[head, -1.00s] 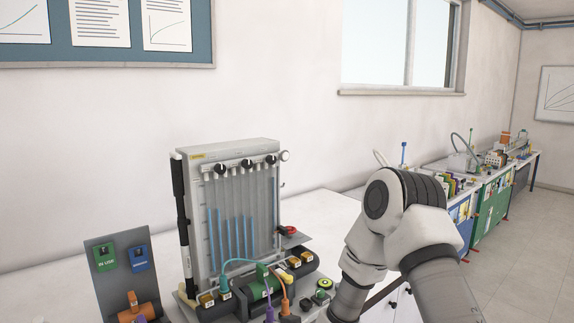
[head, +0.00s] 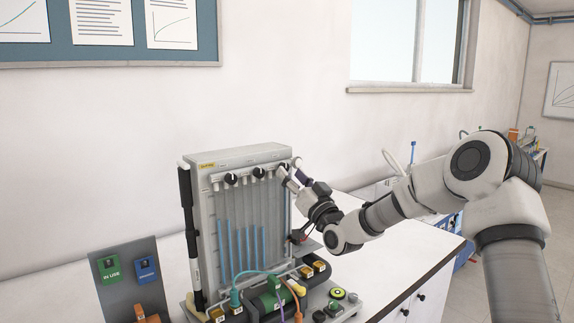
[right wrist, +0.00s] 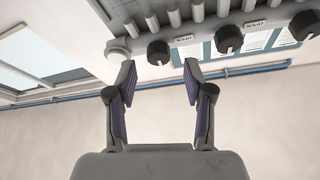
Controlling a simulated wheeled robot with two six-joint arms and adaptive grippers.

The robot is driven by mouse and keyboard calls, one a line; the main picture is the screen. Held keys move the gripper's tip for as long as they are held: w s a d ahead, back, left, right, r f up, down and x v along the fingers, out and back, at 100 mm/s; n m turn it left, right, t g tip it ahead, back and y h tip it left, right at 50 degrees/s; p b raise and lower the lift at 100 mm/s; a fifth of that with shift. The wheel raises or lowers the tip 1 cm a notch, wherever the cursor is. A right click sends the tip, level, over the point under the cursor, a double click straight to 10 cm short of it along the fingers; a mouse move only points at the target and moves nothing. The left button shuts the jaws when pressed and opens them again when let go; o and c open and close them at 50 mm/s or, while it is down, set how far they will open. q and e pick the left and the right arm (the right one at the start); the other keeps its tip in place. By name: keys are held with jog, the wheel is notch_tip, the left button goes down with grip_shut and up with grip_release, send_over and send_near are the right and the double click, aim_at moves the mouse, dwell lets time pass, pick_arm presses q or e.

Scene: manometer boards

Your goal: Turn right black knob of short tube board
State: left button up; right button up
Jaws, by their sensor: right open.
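The grey tube board (head: 206,230) stands upright on the bench, with blue columns in its tubes and a row of black knobs along its top. Its right black knob (head: 284,169) is at the right end of that row. My right gripper (head: 292,178) is at the board's upper right corner, close to this knob. In the right wrist view the same knob (right wrist: 158,52) lies just beyond and between the tips of my open, empty gripper (right wrist: 160,71). I cannot tell whether a finger touches it. My left gripper is out of view.
The middle knob (head: 259,172) and left knob (head: 231,179) sit along the same row. A grey sign stand (head: 128,287) is at left. The bench top (head: 405,256) to the right is clear.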

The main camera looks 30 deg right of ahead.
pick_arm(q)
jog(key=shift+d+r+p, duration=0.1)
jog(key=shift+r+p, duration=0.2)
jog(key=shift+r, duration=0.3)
pick_arm(e)
jog(key=x, duration=0.2)
jog(key=shift+w+d, duration=0.1)
jog(key=shift+w, duration=0.25)
grip_shut()
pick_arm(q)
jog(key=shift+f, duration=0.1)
